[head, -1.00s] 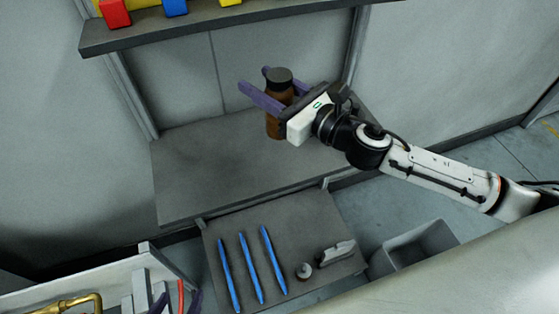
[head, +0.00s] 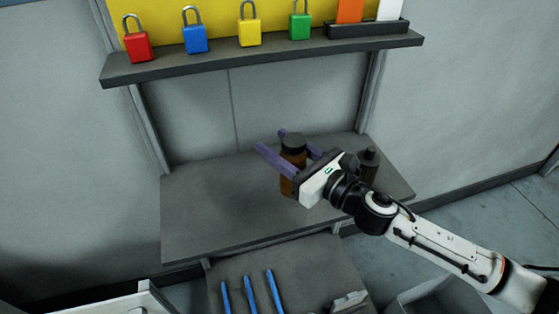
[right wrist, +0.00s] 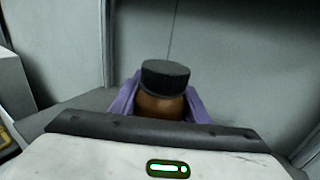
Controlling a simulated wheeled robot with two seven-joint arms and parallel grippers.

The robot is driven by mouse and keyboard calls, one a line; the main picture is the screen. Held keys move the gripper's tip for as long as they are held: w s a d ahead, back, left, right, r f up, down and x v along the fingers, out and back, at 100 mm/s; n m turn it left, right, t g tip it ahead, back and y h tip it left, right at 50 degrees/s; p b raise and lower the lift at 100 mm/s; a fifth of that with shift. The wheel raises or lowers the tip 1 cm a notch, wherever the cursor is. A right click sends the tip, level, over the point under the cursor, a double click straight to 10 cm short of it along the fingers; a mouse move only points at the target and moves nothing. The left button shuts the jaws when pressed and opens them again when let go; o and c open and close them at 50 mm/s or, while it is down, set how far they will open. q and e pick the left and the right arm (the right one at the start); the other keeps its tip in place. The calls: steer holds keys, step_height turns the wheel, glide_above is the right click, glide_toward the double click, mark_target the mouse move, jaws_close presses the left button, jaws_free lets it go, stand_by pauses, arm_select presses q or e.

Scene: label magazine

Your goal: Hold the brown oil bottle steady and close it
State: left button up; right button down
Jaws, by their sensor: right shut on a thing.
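The brown oil bottle (head: 289,187) is upright over the grey bench, with a dark cap (head: 293,141) on its mouth. How tightly the cap sits cannot be told. My right gripper (head: 288,148) is shut on the bottle, its purple fingers on either side of the body below the cap. In the right wrist view, the cap (right wrist: 165,76) and the brown shoulder (right wrist: 161,105) show between the fingers. The bottle's base is partly hidden, so I cannot tell whether it touches the bench. My left gripper is not in view.
The grey bench (head: 210,215) is clear left of the bottle. A dark bottle (head: 369,163) stands behind my right wrist. A shelf (head: 270,58) with several coloured padlocks is above. Blue pens (head: 249,293) lie on a lower board, near a grey bin (head: 430,295).

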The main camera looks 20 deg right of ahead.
step_height(320, 180, down, 4)
steer(key=shift+r+b, duration=0.1)
steer(key=shift+b, duration=0.8)
steer(key=c, duration=1)
jaws_free()
steer(key=b+v, duration=0.2)
steer(key=v, duration=1)
